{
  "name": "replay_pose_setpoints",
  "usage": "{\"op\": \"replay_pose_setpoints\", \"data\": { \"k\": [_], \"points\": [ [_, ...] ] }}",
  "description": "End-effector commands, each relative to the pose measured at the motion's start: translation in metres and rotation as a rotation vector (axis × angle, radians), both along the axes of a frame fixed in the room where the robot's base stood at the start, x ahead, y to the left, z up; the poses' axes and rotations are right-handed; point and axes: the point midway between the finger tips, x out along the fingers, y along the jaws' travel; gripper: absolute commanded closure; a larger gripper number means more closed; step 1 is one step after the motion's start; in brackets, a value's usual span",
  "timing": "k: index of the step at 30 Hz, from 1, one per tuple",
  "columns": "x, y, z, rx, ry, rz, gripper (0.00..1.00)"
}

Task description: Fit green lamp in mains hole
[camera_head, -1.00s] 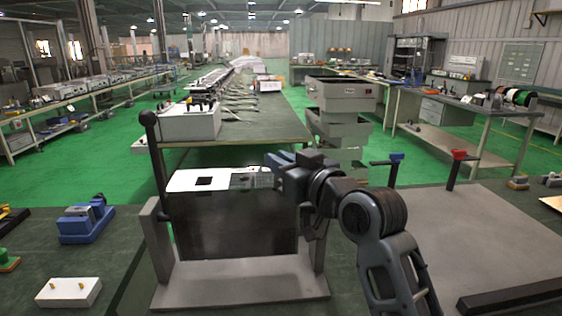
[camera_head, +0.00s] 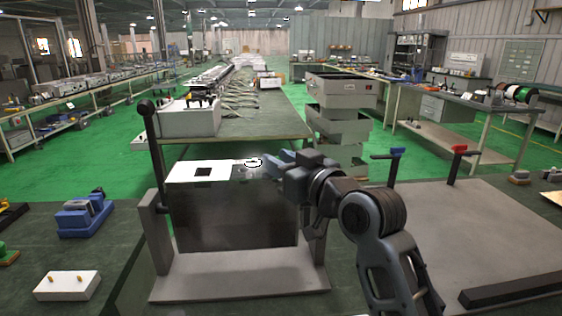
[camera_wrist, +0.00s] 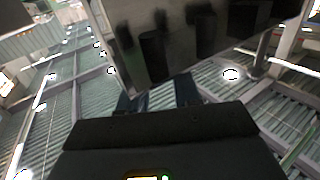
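The panel (camera_head: 228,217) stands in a metal frame, with a white top strip (camera_head: 183,171) and a dark front. A black square opening (camera_head: 203,172) shows in the strip; I cannot tell whether it is the mains hole. My gripper (camera_head: 274,164) is at the panel's upper right corner, pointing left. I cannot make out the green lamp for certain; a green piece (camera_head: 8,257) is cut off at the left edge.
A white box (camera_head: 188,120) stands on the bench behind the panel.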

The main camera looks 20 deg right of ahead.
Motion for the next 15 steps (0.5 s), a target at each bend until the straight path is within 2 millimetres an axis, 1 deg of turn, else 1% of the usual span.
{"op": "replay_pose_setpoints", "data": {
  "k": [1,4,11,15],
  "points": [
    [0.000,0.000,0.000,0.000,0.000,0.000,0.62],
    [0.000,0.000,0.000,0.000,0.000,0.000,0.53],
    [0.000,0.000,0.000,0.000,0.000,0.000,0.53],
    [-0.010,-0.003,-0.002,0.001,0.001,-0.001,0.53]
  ]
}}
